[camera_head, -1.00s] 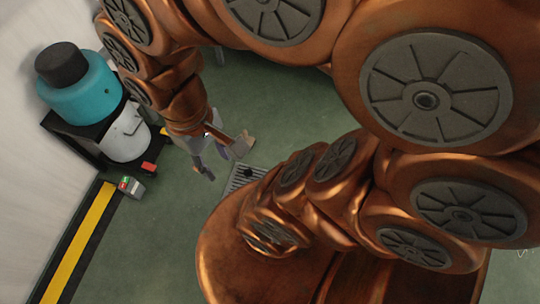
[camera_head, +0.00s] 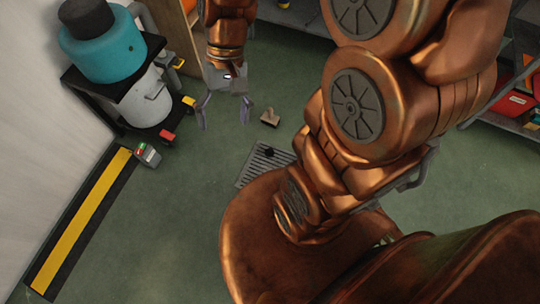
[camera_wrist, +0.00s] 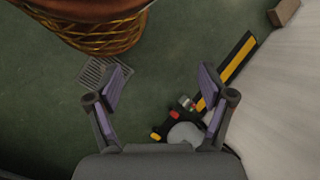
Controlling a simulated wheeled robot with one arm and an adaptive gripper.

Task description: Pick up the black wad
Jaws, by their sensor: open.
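The black wad (camera_head: 269,153) is a small dark lump on the grey floor grate (camera_head: 250,176) in the head view. My gripper (camera_head: 224,112) is open and empty, with its purple-lined fingers spread and pointing down. In the head view it appears up and to the left of the wad, apart from it. In the wrist view my gripper (camera_wrist: 164,82) frames bare green floor. The grate (camera_wrist: 92,72) shows there behind the left finger, partly covered by it. I cannot make out the wad in the wrist view.
A small tan block (camera_head: 270,117) lies on the floor beyond the grate. A white canister with a teal top (camera_head: 103,50) stands at the left, near a black-and-yellow floor strip (camera_head: 82,222). Shelves (camera_head: 515,118) stand at the right. Green floor around the grate is partly clear.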

